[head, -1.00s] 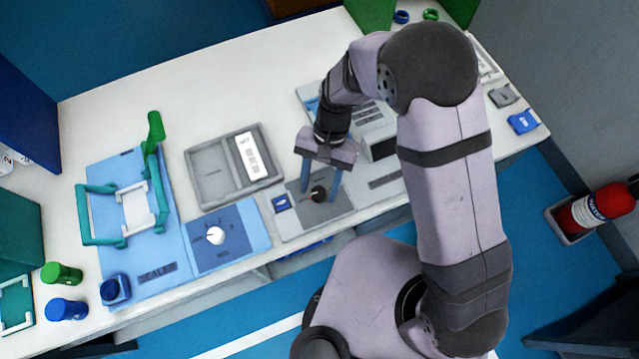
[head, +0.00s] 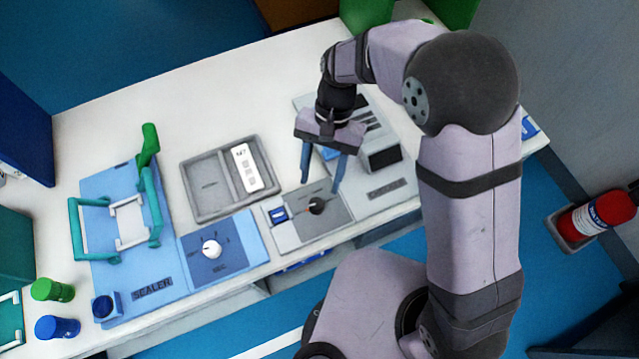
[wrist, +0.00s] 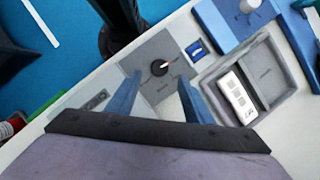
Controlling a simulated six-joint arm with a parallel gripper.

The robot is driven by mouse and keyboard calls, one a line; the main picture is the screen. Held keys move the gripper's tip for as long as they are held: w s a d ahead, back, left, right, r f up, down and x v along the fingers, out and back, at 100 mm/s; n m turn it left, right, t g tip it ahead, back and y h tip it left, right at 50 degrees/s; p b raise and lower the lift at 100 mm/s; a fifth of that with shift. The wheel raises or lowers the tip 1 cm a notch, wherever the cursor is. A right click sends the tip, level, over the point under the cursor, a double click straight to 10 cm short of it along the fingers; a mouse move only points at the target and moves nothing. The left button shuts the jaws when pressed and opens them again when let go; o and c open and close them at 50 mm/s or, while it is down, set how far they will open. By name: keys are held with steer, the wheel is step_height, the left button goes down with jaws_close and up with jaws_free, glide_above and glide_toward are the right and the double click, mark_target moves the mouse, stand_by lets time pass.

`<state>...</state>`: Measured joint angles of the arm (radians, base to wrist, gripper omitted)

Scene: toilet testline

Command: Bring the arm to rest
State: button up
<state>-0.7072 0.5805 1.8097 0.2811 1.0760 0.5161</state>
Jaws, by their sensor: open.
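My gripper (head: 321,182) is open and empty, with its two blue fingers pointing down. It hangs above the bench, just behind the black knob (head: 317,205) on the grey panel (head: 335,222). In the wrist view my gripper (wrist: 157,100) shows its fingers spread apart, with the black knob (wrist: 158,68) beyond them. The fingers look clear of the knob, and nothing is between them. My arm is bent over the right part of the bench.
A grey tray (head: 203,190) holding a white labelled item (head: 246,168) lies left of my gripper. Further left are the blue sealer (head: 165,270) with a teal frame and a white dial (head: 211,249). A grey device (head: 380,155) stands right. A red extinguisher (head: 598,213) stands far right.

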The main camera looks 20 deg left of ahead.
steer(key=shift+w+r, duration=0.1)
steer(key=shift+r, duration=0.1)
stand_by(0.3)
steer(key=w+d+r+t, duration=0.1)
steer(key=w+d+r, duration=0.1)
steer(key=d, duration=0.6)
steer(key=w+d+r+t, duration=0.1)
steer(key=d, duration=0.6)
steer(key=s+d+t, duration=0.2)
steer(key=s+d, duration=0.2)
steer(key=d, duration=0.8)
steer(key=shift+d+r, duration=0.25)
steer(key=shift+r, duration=0.15)
